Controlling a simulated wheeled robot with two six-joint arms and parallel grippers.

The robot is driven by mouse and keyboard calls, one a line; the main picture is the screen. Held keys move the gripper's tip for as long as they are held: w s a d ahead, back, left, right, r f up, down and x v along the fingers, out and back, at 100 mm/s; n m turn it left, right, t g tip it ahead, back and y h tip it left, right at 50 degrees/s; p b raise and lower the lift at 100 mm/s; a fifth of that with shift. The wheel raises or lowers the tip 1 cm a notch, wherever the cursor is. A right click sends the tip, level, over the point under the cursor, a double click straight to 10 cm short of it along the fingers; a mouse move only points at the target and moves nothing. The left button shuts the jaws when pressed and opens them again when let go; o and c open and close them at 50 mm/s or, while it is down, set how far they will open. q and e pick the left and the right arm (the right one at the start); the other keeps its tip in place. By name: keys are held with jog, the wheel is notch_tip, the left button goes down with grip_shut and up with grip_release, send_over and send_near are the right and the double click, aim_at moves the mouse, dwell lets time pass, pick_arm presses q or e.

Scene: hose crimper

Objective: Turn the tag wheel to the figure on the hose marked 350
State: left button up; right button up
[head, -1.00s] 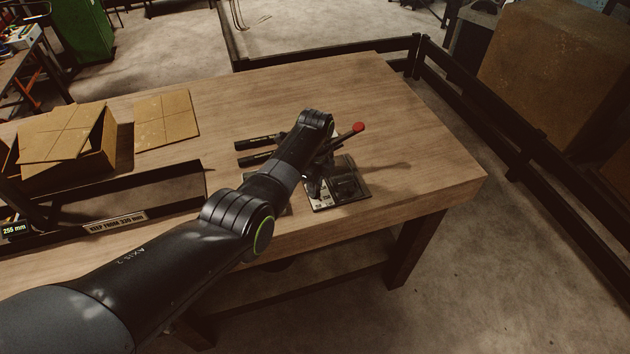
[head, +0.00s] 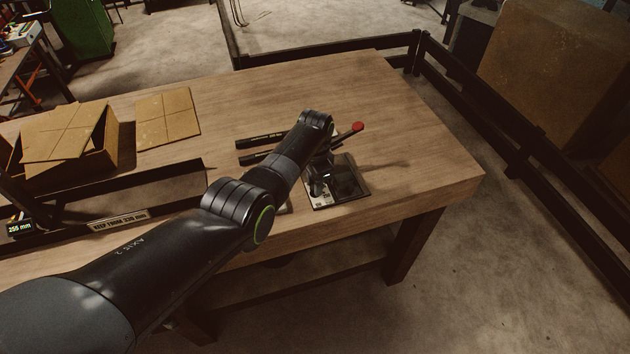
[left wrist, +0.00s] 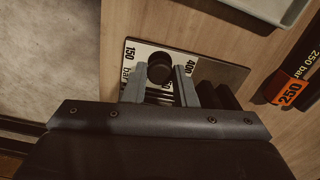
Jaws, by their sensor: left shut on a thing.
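My left gripper (left wrist: 160,88) has its two grey fingers on either side of a dark round knob (left wrist: 160,68) and is shut on it. The knob stands over a white plate (left wrist: 146,55) printed with 150 bar and 400; the fingers and knob hide part of the print. An orange tag reading 250 (left wrist: 290,93) lies on the right, with "250 bar" printed beside it. In the head view my left arm reaches down to the dark crimper (head: 345,185), and hides part of it. I cannot read a 350 mark on any hose. My right gripper is not in view.
A lever with a red knob (head: 357,127) rises behind my wrist. Dark hose ends (head: 260,140) lie left of it. An open cardboard box (head: 100,158) and a flat cardboard piece (head: 168,118) are on the left. The table's right part is clear.

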pick_arm(q)
jog(key=n, duration=0.4)
jog(key=shift+r+n, duration=0.1)
jog(key=shift+n, duration=0.2)
jog(key=shift+w+n, duration=0.1)
jog(key=shift+n, duration=1.8)
jog(key=o, duration=1)
